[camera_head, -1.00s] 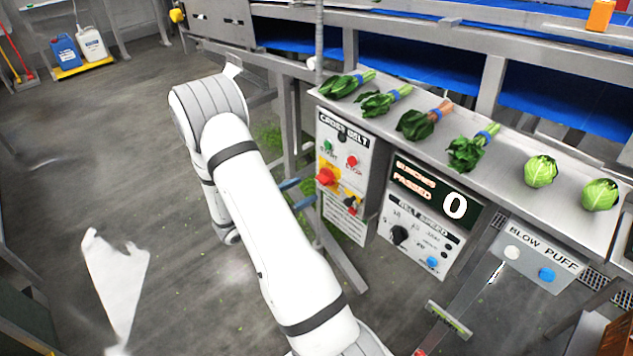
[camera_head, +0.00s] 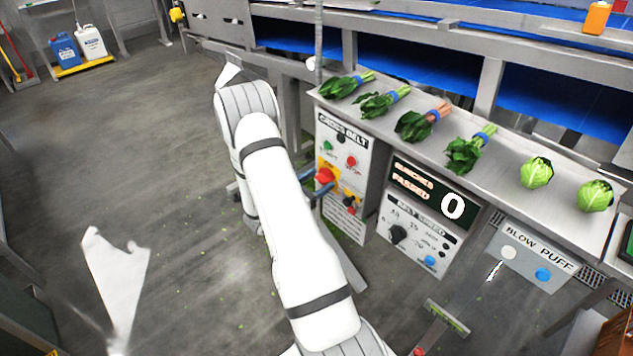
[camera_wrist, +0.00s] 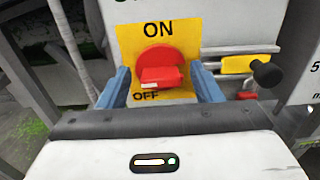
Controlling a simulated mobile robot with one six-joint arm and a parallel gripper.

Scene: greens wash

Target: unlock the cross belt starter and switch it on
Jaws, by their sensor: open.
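The cross belt starter box (camera_head: 356,146) is a grey-white panel below the left end of the shelf. It carries a green button (camera_head: 328,146), a red button (camera_head: 351,161) and a red rotary switch (camera_head: 325,175) on a yellow plate. In the wrist view the red switch (camera_wrist: 160,66) sits between ON above and OFF below, its handle bar lying level near OFF. My gripper (camera_wrist: 168,86) is open, its blue fingers on either side of the switch; contact cannot be told. A black-knobbed yellow part (camera_wrist: 245,66) is right of the switch.
Right of the starter are the belt speed panel (camera_head: 408,233) and the blow puff box (camera_head: 535,258). Bunches of greens and two cabbages lie on the metal shelf (camera_head: 505,178) above. Open floor (camera_head: 130,170) lies to the left.

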